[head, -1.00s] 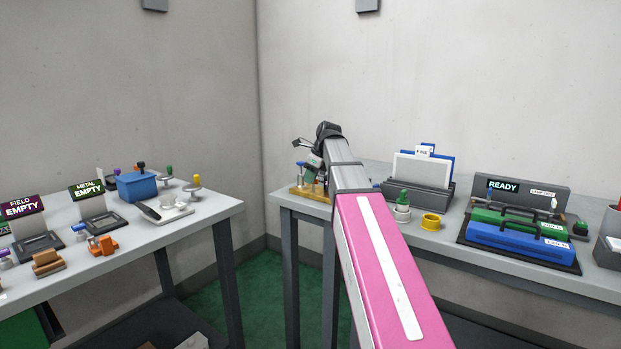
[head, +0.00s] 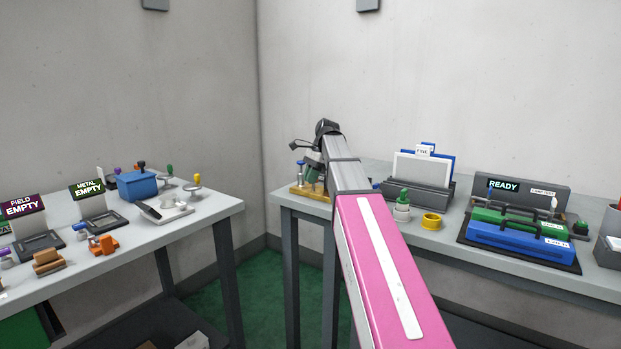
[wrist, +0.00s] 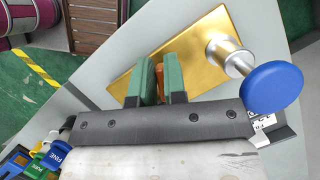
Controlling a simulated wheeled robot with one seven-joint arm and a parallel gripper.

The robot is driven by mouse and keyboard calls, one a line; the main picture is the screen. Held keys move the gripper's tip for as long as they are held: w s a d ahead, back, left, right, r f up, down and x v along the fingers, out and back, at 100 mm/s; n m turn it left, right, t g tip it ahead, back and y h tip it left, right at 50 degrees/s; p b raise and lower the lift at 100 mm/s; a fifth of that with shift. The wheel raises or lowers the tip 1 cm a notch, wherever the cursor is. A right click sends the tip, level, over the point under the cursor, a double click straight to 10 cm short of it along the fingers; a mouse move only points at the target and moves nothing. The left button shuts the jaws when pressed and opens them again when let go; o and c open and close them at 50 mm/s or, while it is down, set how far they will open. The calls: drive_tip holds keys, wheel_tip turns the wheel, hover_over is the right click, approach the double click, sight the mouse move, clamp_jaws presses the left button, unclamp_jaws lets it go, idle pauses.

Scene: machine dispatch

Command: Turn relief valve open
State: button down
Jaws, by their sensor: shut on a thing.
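A brass plate (wrist: 203,38) lies on the right-hand table and carries the valve fittings; its edge also shows in the head view (head: 300,191). My gripper (wrist: 160,64) has green fingers and is shut on a small orange handle (wrist: 159,76) over the plate. The fingers hide most of the handle, so its angle is unclear. A blue round knob (wrist: 272,88) on a silver post (wrist: 228,56) stands on the plate to the right of the fingers, apart from them. In the head view my gripper (head: 313,172) is partly hidden by my arm.
Right of my arm on the same table are a green-topped fitting (head: 402,203), a yellow ring (head: 432,221), a grey file holder (head: 418,192) and a console reading READY (head: 515,190). The left table (head: 170,236) holds trays and small parts. Green floor (head: 250,292) lies between.

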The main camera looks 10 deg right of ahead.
drive_tip(key=shift+d+n, duration=0.1)
drive_tip(key=shift+n, duration=0.4)
drive_tip(key=c, duration=1.2)
unclamp_jaws()
